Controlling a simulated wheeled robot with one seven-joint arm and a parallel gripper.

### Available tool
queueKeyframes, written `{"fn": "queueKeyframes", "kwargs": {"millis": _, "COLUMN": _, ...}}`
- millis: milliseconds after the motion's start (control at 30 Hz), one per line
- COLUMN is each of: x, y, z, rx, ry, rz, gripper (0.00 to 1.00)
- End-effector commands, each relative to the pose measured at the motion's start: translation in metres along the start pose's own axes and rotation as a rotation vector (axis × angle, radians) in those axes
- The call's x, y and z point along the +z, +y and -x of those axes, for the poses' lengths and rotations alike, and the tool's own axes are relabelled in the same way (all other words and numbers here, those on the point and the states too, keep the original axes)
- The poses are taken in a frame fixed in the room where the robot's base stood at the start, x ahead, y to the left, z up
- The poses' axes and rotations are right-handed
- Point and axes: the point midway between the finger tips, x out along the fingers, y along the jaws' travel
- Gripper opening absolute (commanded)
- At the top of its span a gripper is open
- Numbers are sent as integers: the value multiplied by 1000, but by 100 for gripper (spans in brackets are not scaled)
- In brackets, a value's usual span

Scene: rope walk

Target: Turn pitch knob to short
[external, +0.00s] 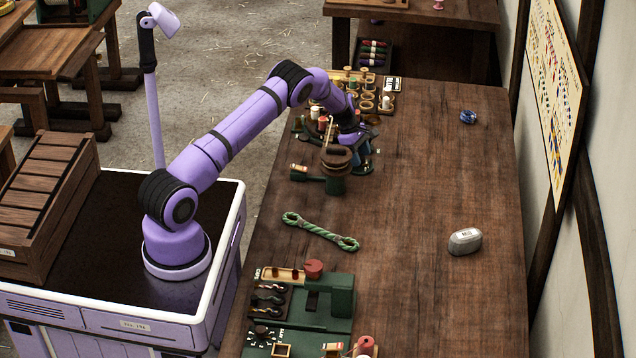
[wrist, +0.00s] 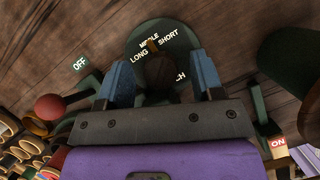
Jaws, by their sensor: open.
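The pitch knob (wrist: 160,74) is a dark round knob in the wrist view, on a green dial plate (wrist: 178,28) lettered LONG, MIDDLE and SHORT. Its tan pointer (wrist: 152,46) lies by MIDDLE, between LONG and SHORT. SHORT is at the upper right of the dial. My gripper (wrist: 162,76) is open, with one blue finger on each side of the knob; I cannot tell whether they touch it. More lettering, ending in CH, is partly hidden by my gripper. In the external view my gripper (external: 352,136) is over the far machine, and the knob cannot be made out.
A red ball-ended lever (wrist: 50,106) stands by an OFF label (wrist: 80,64); an ON label (wrist: 278,143) is at right. A dark green post (wrist: 285,60) stands right of the dial. Spools (external: 386,101) crowd behind. A green rope piece (external: 320,231) lies nearer; the table's right is mostly clear.

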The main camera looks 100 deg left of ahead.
Motion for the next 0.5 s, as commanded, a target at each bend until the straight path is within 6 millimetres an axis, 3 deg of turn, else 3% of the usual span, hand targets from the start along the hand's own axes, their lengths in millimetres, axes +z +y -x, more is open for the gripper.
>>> {"fn": "queueKeyframes", "kwargs": {"millis": 100, "x": 0, "y": 0, "z": 0, "rx": 0, "ry": 0, "rz": 0, "gripper": 61}}
{"fn": "queueKeyframes", "kwargs": {"millis": 300, "x": 0, "y": 0, "z": 0, "rx": 0, "ry": 0, "rz": 0, "gripper": 15}}
{"fn": "queueKeyframes", "kwargs": {"millis": 500, "x": 0, "y": 0, "z": 0, "rx": -2, "ry": 0, "rz": -6, "gripper": 12}}
